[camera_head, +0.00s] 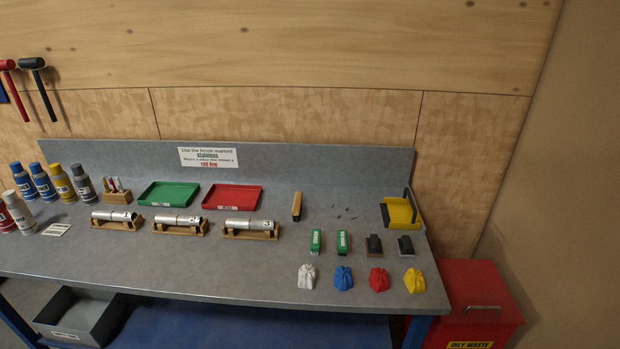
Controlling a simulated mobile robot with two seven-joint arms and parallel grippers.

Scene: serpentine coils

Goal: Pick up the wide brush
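No gripper of mine shows in the head view. A long, narrow wooden-coloured piece with a dark side (296,206) lies on the grey bench, right of the red tray; it looks like a brush. Two small dark blocks with brownish lower parts, one at left (374,245) and one at right (406,246), sit near the bench's right end and may be brushes. Two green-and-white blocks, one at left (316,241) and one at right (343,242), stand beside them. I cannot tell for certain which piece is the wide brush.
A yellow dustpan (400,212) is at the back right of the bench (265,272). Cloths in white (308,277), blue (343,278), red (378,279) and yellow (414,281) line the front. Cylinders on wooden cradles (180,225) and bottles (62,184) are left. A red bin (480,300) stands right.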

